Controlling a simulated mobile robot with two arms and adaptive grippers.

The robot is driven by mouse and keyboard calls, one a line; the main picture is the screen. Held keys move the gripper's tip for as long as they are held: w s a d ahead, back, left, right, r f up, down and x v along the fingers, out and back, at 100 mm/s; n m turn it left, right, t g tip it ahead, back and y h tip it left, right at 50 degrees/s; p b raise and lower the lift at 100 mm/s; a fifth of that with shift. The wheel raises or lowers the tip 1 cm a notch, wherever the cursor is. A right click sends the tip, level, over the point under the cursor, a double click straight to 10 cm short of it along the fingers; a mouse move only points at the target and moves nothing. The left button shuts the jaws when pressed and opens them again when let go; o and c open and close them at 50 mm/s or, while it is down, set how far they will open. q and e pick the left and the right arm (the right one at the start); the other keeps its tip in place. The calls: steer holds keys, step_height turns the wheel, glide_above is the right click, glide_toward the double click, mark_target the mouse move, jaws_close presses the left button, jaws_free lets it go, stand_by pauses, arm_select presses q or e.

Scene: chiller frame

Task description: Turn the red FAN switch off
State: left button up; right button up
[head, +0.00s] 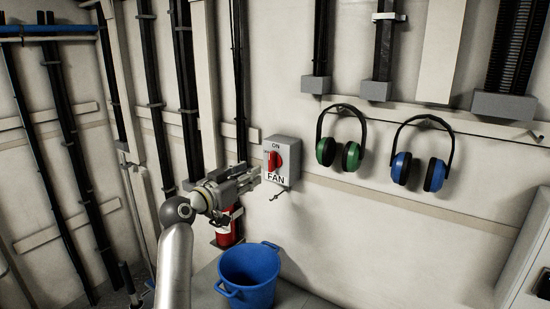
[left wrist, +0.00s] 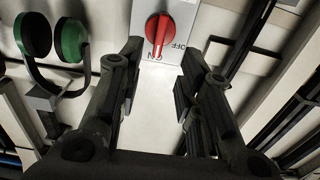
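The red FAN switch (head: 271,161) is a rotary knob on a grey box (head: 291,160) with a white face, fixed to the wall. ON is printed above the knob and FAN below it. In the left wrist view the knob (left wrist: 158,32) has its handle in line with the ON mark, and OFF is printed to one side. My left gripper (head: 257,178) is just left of the box in the head view. Its fingers (left wrist: 160,58) are spread apart in the left wrist view, with nothing between them, and the knob lies beyond the tips. My right gripper is not in view.
Green earmuffs (head: 351,156) and blue earmuffs (head: 401,167) hang right of the box. A blue bucket (head: 247,274) stands below, and a red extinguisher (head: 227,237) is behind my left gripper. Vertical pipes and conduits line the wall at left.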

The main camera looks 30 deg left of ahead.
mark_target(269, 161)
arm_select(q)
steer(key=w+p, duration=0.1)
steer(key=w, duration=0.4)
steer(key=w+d+p, duration=0.1)
steer(key=w, duration=0.1)
steer(key=shift+w+d+r+p, duration=0.1)
steer(key=shift+w+r+p, duration=0.2)
steer(key=shift+w+p, duration=0.05)
steer(key=shift+w, duration=0.75)
steer(key=shift+w+d+f+p, duration=0.1)
steer(key=shift+w+f+p, duration=0.05)
steer(key=shift+w+p, duration=0.2)
steer(key=shift+w, duration=0.1)
jaws_close()
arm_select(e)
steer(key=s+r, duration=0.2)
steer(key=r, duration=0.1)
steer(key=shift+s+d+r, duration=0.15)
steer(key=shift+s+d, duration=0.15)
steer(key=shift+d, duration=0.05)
